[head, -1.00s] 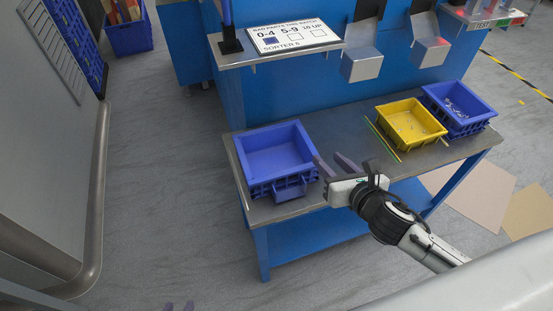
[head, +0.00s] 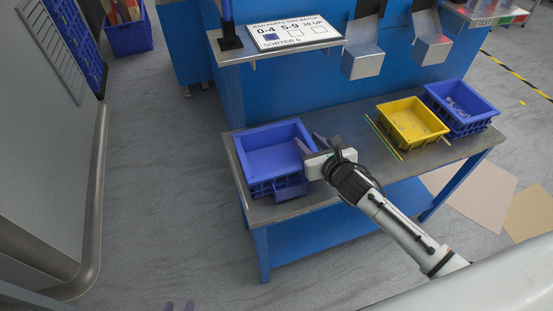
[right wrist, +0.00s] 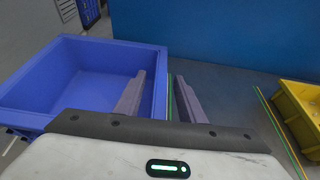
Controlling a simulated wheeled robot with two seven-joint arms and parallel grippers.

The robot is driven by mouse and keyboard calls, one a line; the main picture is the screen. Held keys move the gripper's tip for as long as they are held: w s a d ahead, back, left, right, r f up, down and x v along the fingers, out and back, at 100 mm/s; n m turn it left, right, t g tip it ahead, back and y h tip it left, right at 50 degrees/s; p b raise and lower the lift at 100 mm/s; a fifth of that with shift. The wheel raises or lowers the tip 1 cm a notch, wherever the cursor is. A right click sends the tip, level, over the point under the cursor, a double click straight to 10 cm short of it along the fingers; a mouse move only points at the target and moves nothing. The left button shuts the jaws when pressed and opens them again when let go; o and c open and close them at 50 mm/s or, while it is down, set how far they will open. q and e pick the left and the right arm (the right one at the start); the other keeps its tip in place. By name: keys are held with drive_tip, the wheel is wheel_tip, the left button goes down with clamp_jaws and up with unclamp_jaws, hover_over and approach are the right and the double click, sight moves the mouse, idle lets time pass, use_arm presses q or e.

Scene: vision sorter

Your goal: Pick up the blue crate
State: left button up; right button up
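An empty blue crate (head: 272,137) sits upright on the left end of the workbench. It also shows in the right wrist view (right wrist: 100,55). My right gripper (head: 312,143) is open at the crate's right side. In the right wrist view its fingers (right wrist: 160,98) are spread on either side of the right wall, the left one over the inside and the right one outside. Nothing is gripped, and contact with the wall cannot be told. Only the fingertips of my left gripper (head: 179,306) show at the bottom edge, apart and far from the crate.
A yellow tray (head: 441,128) and another blue crate (head: 463,122) with small parts stand at the bench's right end. Thin coloured sticks (head: 383,137) lie beside the yellow tray. A shelf with a sign (head: 294,34) overhangs the bench's back. Floor at left is clear.

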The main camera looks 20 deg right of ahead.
drive_tip(key=shift+w+f, duration=0.1)
drive_tip(key=shift+w, duration=0.15)
clamp_jaws()
